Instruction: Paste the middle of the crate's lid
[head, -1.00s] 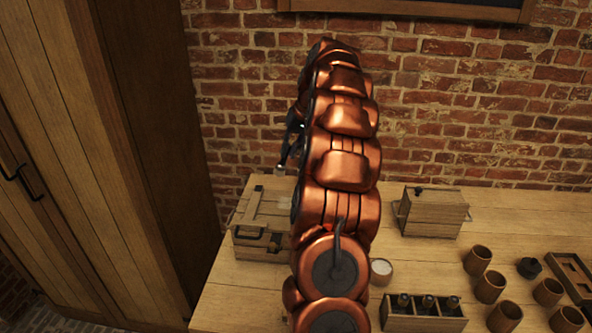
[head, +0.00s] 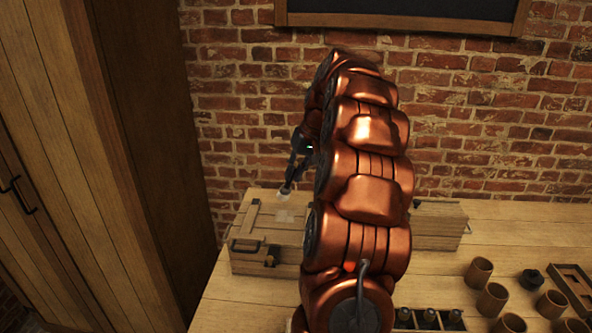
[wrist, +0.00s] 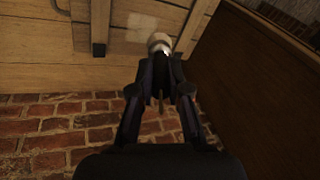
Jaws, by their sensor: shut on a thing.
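The wooden crate (head: 262,262) stands at the left end of the table, with a batten along the left of its lid (head: 270,228). A pale patch (head: 285,216) shows on the lid; it also shows in the wrist view (wrist: 140,26). My gripper (head: 290,178) is above the far part of the lid. In the wrist view my gripper (wrist: 161,75) is shut on a brush, whose pale tip (wrist: 158,42) points at the lid beside the patch. I cannot tell whether the tip touches the lid. My arm hides the crate's right side.
A second wooden box (head: 438,228) stands right of my arm, partly hidden. A divided rack (head: 430,319) with dark bottles, several brown cups (head: 479,270) and a dark lidded piece (head: 531,280) are at the right. A brick wall (head: 480,120) stands behind, a tall cabinet (head: 95,170) at the left.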

